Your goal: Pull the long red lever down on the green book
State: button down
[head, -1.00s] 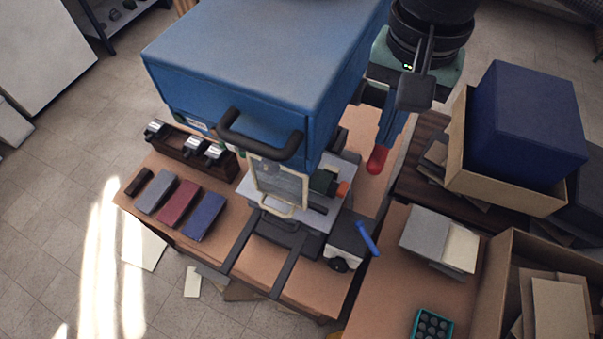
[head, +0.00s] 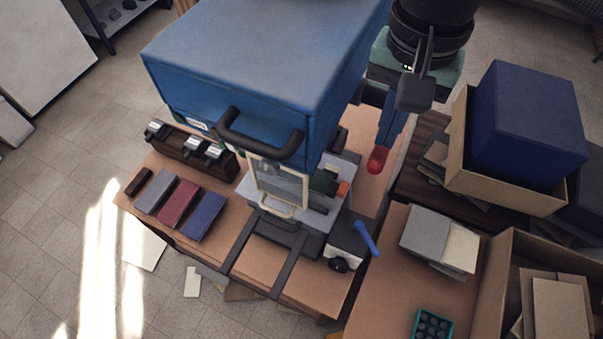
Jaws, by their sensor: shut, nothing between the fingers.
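A big blue machine (head: 262,65) with a black handle (head: 260,140) on its front stands over the table. A long blue lever arm (head: 388,122) with a red end (head: 377,160) hangs down at its right side. A small dark green piece (head: 323,181) shows under the machine beside an orange part; I cannot tell whether it is the green book, as the machine hides much of that area. My gripper (head: 413,94) is shut and empty at the upper right, above the red end. I cannot tell whether it touches the lever arm.
Grey, red and blue covers (head: 205,216) lie on the table's left side. A small device with a blue handle (head: 366,238) stands at the front right. Open cartons, a dark blue box (head: 525,122) and a book stack (head: 438,240) crowd the right.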

aim_at(380, 154)
jog(key=shift+f, duration=0.2)
jog(key=shift+f+b, duration=0.5)
jog(key=shift+f, duration=0.25)
jog(key=shift+s+a+f+b, duration=0.15)
jog(key=shift+f+b, duration=0.1)
jog(key=shift+f, duration=0.3)
jog(key=shift+s+f+b, duration=0.2)
jog(key=shift+f+b, duration=0.05)
jog(key=shift+f, duration=0.35)
jog(key=shift+s+a+f+b, duration=0.15)
jog(key=shift+f+b, duration=0.1)
jog(key=shift+f, duration=0.3)
jog(key=shift+d, duration=0.1)
jog(key=f, duration=0.1)
jog(key=f+b, duration=0.1)
jog(key=f, duration=0.1)
jog(key=shift+s+f+b, duration=0.15)
jog(key=shift+s+b, duration=0.15)
jog(key=shift+f, duration=0.1)
